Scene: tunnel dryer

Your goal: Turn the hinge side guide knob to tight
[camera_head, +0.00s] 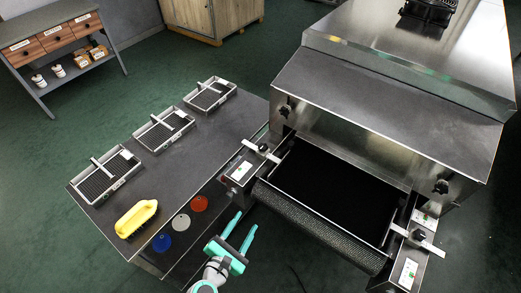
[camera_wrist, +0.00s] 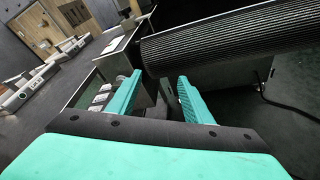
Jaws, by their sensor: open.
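A black knob (camera_head: 264,148) sits on the left side guide of the dryer's infeed, above a small white label plate. A similar black knob (camera_head: 418,234) sits on the right side guide. I cannot tell which of them is the hinge side one, and their marks are too small to read. My gripper (camera_head: 243,222) is open and empty, in front of the infeed's left end and below the left knob in the head view. In the wrist view my open fingers (camera_wrist: 160,80) point toward the gap left of the mesh belt roller (camera_wrist: 240,35). No guide knob is clear there.
The dark conveyor belt (camera_head: 325,190) lies between the guides, under the steel hood (camera_head: 390,85). More black knobs (camera_head: 285,110) (camera_head: 441,186) are on the hood front.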

